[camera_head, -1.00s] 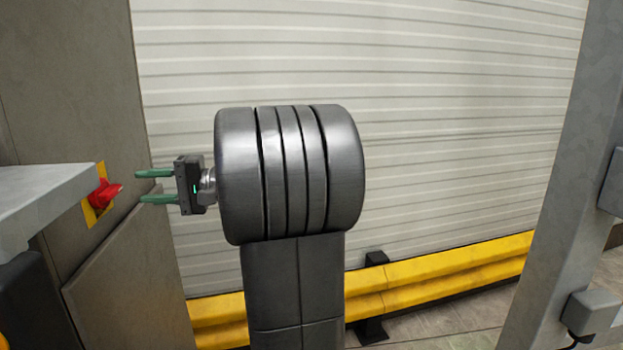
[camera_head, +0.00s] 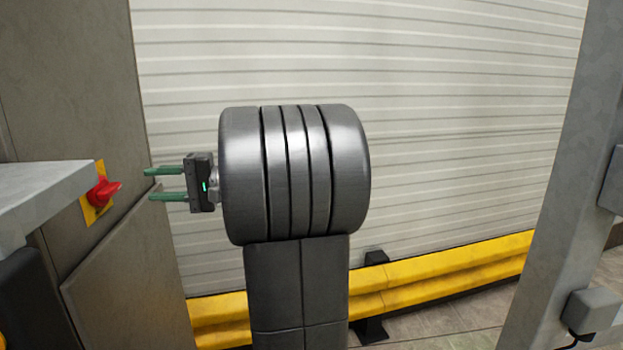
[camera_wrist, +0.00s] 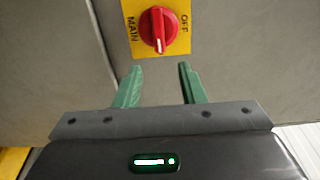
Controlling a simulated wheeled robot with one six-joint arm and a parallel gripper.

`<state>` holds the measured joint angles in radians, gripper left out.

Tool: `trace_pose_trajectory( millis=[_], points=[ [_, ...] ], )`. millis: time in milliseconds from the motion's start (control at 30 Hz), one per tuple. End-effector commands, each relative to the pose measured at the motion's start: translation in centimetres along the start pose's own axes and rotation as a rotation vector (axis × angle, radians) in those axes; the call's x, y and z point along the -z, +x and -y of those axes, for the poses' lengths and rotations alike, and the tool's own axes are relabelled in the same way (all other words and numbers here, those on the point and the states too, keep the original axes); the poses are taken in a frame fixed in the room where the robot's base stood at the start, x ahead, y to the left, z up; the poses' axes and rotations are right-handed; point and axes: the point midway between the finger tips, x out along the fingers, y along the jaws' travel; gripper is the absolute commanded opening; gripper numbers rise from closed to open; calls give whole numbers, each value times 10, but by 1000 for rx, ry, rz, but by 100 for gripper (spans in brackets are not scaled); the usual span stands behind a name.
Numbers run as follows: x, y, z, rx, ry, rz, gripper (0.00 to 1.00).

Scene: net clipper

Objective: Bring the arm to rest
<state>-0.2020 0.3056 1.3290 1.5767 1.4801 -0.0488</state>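My gripper (camera_head: 148,184) shows at the left of my dark grey arm in the head view. Its two green fingers are parallel and spread apart, with nothing between them. In the wrist view the open fingers (camera_wrist: 158,82) point toward a red rotary switch on a yellow plate, with a visible distance from it. My arm is folded up in front of the shutter, and its rounded grey links hide part of the wall behind.
The red switch (camera_head: 104,190) sits on a grey panel (camera_head: 85,90), beside a grey ledge (camera_head: 45,190) at the left; its plate reads MAIN and OFF in the wrist view. A white shutter (camera_head: 440,110) and a yellow barrier (camera_head: 440,268) stand behind. A grey post (camera_head: 565,190) rises at the right.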

Motion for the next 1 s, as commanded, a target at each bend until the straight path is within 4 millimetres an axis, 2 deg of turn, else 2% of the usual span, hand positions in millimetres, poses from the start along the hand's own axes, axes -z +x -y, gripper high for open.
trace_pose_trajectory(
  millis=[33,333,700,1000],
  points=[
    [-1,11,2,0,2,4,36],
    [-1,68,2,-1,2,4,36],
    [-2,64,8,0,-358,0,36],
    [-4,64,13,0,-515,0,36]
  ],
)
